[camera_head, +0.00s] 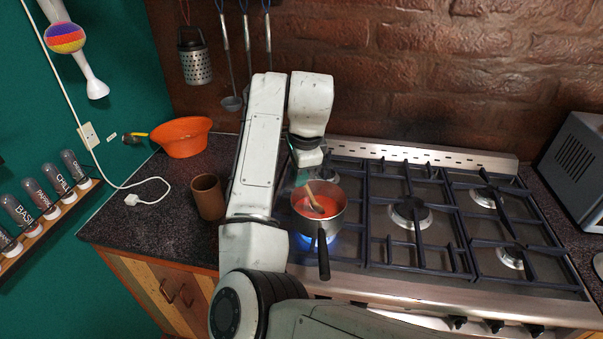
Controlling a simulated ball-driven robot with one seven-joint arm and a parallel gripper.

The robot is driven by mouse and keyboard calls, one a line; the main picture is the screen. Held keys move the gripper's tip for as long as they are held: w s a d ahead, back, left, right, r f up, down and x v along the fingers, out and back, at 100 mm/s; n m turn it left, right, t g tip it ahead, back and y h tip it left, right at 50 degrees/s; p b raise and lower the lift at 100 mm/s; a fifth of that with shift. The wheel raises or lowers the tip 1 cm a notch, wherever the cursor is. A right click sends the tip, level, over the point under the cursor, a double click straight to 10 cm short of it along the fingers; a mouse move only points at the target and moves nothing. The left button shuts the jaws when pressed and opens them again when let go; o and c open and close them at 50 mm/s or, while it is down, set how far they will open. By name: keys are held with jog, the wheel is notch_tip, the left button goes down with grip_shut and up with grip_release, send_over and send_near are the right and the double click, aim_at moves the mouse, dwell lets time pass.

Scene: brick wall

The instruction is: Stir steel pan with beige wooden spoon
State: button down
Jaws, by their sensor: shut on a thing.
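The steel pan (333,223) stands on the left front burner with its black handle pointing toward me. It holds a red-orange liquid, and a blue flame shows beneath it. The beige wooden spoon (313,199) leans in the pan with its lower end in the liquid. My gripper (301,172) is above the pan's back left rim, at the spoon's upper end, and is shut on it. My arm comes down from above, and the fingertips are small and partly hidden.
A brown wooden cup (208,197) and an orange bowl (182,137) stand on the dark counter at the left. The stove's (463,268) right burners are empty. A grey microwave (577,150) is at the far right. Utensils hang on the brick wall behind.

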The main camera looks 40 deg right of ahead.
jog(key=shift+r, duration=0.1)
jog(key=a+r, duration=0.3)
jog(key=r, duration=0.5)
jog(key=shift+s+a+r, duration=0.25)
jog(key=shift+a, duration=0.05)
dwell(0.6)
dwell(0.8)
jog(key=v, duration=0.2)
jog(key=w+v, duration=0.1)
jog(key=v, duration=0.1)
jog(key=shift+d+r, duration=0.1)
jog(key=shift+r, duration=0.4)
